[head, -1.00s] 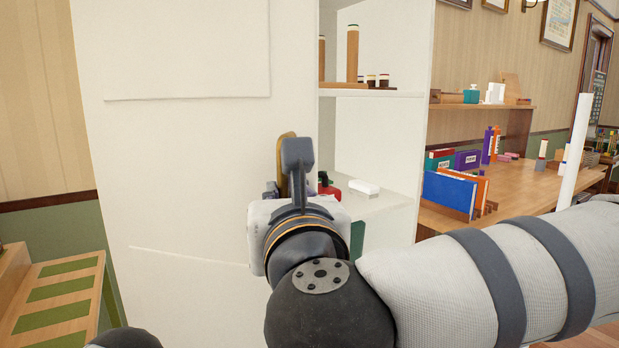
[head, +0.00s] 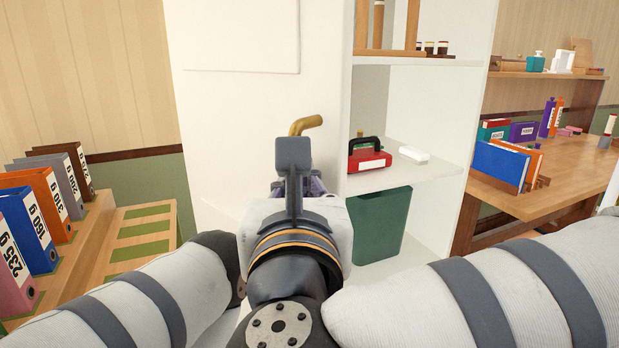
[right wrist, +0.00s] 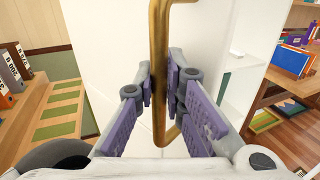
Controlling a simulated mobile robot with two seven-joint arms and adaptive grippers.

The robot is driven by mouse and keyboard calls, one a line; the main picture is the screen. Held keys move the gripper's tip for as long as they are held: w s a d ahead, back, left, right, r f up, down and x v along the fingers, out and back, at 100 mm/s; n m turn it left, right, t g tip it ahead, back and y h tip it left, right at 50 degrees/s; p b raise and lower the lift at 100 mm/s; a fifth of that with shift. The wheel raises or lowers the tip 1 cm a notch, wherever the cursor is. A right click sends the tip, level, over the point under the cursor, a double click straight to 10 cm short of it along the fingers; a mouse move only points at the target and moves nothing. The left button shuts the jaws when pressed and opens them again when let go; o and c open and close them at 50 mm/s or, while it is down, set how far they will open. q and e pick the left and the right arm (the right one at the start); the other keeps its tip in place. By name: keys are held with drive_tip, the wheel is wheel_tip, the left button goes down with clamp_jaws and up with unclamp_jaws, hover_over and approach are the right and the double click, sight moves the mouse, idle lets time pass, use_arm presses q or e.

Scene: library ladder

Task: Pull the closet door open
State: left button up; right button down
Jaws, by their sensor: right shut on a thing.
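The closet door (head: 250,110) is a tall white panel, standing open with shelves showing past its right edge. Its brass handle (head: 307,124) shows its bent top end above my right gripper (head: 310,184). In the right wrist view the upright bar of the handle (right wrist: 159,40) runs between the purple finger pads of my right gripper (right wrist: 159,85), which is shut on it. In the head view my right wrist hides the lower handle. My left arm comes in from the lower left, and its gripper is not visible.
Inside the closet are a red case (head: 370,160), a white item (head: 413,155) and a green bin (head: 380,225). A wooden stand with several numbered binders (head: 45,225) is at the left. A wooden desk (head: 550,180) with books is at the right.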

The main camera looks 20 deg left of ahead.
drive_tip(key=c, duration=1.7)
unclamp_jaws()
drive_tip(key=shift+o, duration=0.2)
drive_tip(key=v, duration=0.7)
drive_tip(key=shift+s, duration=0.25)
drive_tip(key=shift+d, duration=0.1)
